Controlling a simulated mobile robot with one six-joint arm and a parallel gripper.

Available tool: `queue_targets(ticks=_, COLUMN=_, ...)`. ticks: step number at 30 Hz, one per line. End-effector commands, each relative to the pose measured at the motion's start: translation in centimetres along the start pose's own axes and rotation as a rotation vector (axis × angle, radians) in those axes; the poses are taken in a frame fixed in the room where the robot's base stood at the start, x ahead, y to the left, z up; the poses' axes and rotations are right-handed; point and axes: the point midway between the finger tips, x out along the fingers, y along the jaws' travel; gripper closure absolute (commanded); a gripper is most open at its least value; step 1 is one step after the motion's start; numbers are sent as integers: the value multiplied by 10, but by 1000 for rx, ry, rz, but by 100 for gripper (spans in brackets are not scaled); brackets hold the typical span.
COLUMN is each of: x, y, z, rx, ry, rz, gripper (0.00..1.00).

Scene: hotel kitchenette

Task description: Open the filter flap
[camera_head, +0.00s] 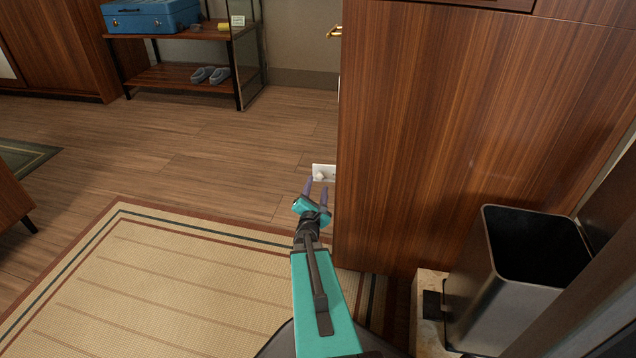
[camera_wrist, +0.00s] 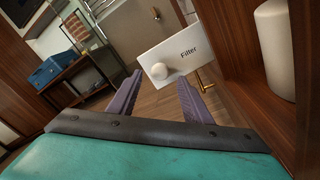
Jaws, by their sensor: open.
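The filter flap (camera_wrist: 207,42) is a white plate marked "Filter" in the wrist view. A round white knob (camera_wrist: 160,71) stands out near its lower left. In the head view, the flap (camera_head: 330,168) shows small at the left edge of the wooden cabinet, with the knob (camera_head: 319,176) in front. My gripper (camera_wrist: 159,82) is open, with a purple finger on each side of the knob as seen in the wrist view. I cannot tell whether the fingers touch it. My gripper (camera_head: 316,185) also shows low beside the cabinet in the head view. The flap's hinge side is not clear.
The tall wooden cabinet (camera_head: 470,130) stands close on the right. A metal bin (camera_head: 510,300) is at the lower right. A white cylinder (camera_wrist: 275,50) is at the right in the wrist view. A shelf with a blue case (camera_head: 150,17) stands far back. Open floor lies left.

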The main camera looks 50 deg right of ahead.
Motion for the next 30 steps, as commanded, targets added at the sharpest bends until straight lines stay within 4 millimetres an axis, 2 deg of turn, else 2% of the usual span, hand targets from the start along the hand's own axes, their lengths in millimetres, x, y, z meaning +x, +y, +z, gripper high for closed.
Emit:
queue_targets(ticks=1, x=-10, y=2, z=2, rx=-1, ry=2, rz=0, gripper=55)
queue_targets(ticks=10, x=-50, y=1, z=3, rx=-1, ry=3, rz=0, gripper=55)
queue_targets(ticks=19, x=-78, y=2, z=3, rx=0, ry=4, rz=1, gripper=55)
queue_targets(ticks=30, x=-96, y=1, z=2, rx=-1, ry=4, rz=0, gripper=55)
